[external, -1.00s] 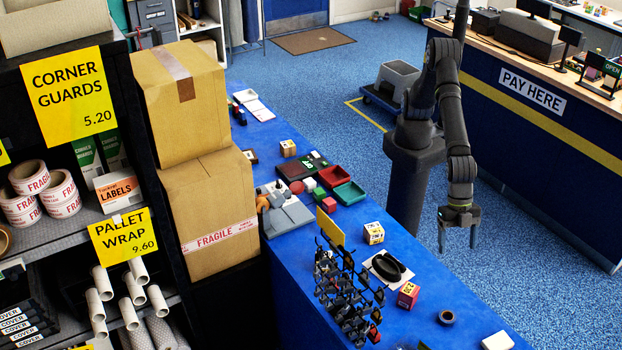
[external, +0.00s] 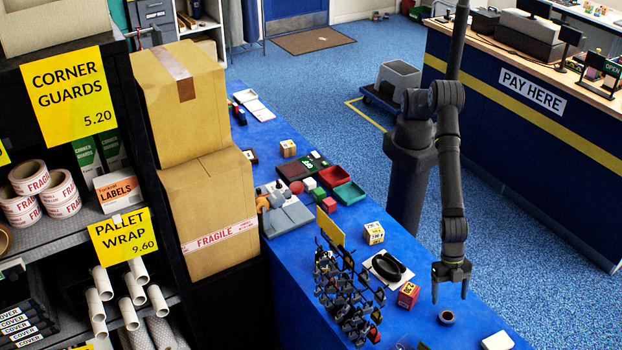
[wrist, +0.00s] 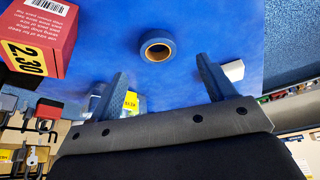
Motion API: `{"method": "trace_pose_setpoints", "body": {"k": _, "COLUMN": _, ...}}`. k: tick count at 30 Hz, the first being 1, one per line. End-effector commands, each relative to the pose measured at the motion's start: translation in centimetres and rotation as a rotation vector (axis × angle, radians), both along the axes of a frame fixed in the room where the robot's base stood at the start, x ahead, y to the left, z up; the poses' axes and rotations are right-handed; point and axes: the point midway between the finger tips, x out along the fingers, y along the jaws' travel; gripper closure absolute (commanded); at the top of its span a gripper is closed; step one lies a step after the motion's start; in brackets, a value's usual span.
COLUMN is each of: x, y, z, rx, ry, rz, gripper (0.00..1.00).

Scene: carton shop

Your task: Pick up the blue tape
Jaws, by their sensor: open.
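The blue tape is a small roll (external: 446,317) lying flat on the blue counter (external: 425,273) near its front right part. In the wrist view the tape (wrist: 157,46) shows its dark blue outside and brown core, beyond the fingertips and between their lines. My gripper (external: 449,294) is open and empty, pointing down just above and behind the tape. In the wrist view its two fingers (wrist: 163,76) are spread wide. Nothing hides the tape.
A red price box (external: 408,294) stands left of the tape, close to my gripper. A white item (external: 497,341) lies to the right. A dark rack (external: 345,295) and a black object on a white sheet (external: 387,267) are farther left.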

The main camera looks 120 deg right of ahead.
Motion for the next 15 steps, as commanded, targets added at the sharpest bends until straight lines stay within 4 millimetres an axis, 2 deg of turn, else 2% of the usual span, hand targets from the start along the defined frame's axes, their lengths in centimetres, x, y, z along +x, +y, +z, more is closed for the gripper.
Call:
{"method": "trace_pose_setpoints", "body": {"k": 7, "x": 0.3, "y": 0.5, "z": -1.4, "rx": 0.000, "ry": 0.000, "rz": 0.000, "gripper": 0.24}}
{"method": "trace_pose_setpoints", "body": {"k": 15, "x": 1.0, "y": 1.5, "z": -4.7, "rx": 0.000, "ry": 0.001, "rz": 0.000, "gripper": 0.24}}
